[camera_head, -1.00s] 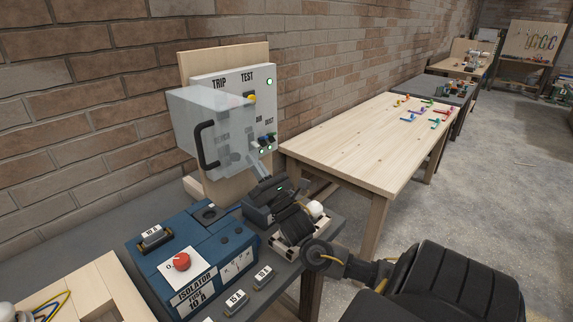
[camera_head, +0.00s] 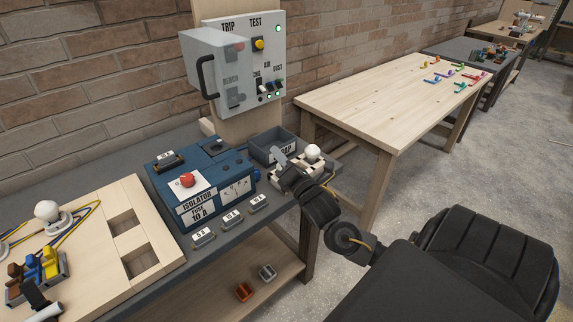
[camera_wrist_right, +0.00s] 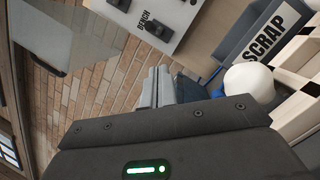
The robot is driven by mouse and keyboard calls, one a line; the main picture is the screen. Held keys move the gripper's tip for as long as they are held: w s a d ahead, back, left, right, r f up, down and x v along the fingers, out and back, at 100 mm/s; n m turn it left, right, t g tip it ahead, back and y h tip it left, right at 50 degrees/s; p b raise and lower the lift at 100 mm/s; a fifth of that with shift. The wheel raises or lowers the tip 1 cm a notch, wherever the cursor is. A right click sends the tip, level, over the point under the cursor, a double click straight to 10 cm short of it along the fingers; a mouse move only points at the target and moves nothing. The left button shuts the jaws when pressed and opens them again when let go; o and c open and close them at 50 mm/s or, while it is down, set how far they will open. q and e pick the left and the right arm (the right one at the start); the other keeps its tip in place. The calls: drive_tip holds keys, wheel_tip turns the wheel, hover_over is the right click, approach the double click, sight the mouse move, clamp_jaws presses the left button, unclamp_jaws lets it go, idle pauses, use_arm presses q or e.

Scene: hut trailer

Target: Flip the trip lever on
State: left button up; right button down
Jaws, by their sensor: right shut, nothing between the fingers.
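The white switch panel (camera_head: 266,70) stands on a wooden board against the brick wall, with TRIP and TEST labels at its top. A clear box-shaped cover (camera_head: 208,62) with a black handle sits over its left part. A red part shows dimly through the cover under TRIP; the trip lever's position cannot be told. My right gripper (camera_head: 277,156) is shut and empty, below and right of the panel, above the bench by the grey scrap bin. The wrist view shows its fingertips together (camera_wrist_right: 157,85), apart from the panel's lower edge (camera_wrist_right: 165,30). My left gripper is not in view.
The grey scrap bin (camera_head: 268,147) and a white round bulb (camera_head: 313,152) are close to my right gripper. The blue isolator box (camera_head: 176,206) stands left of it. Several labelled fuses lie along the front edge. A wooden table (camera_head: 378,104) stands at the right.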

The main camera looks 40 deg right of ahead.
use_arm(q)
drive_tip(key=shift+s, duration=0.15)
use_arm(e)
drive_tip(key=shift+s+a+f+m+g, duration=0.25)
drive_tip(key=shift+s+f+m+g, duration=0.15)
drive_tip(key=shift+f, duration=0.25)
drive_tip(key=shift+s+a+f+m+g, duration=0.2)
drive_tip(key=shift+s+f+m, duration=0.05)
drive_tip(key=shift+f+m, duration=0.3)
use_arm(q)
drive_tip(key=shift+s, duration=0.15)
use_arm(e)
drive_tip(key=shift+f, duration=0.1)
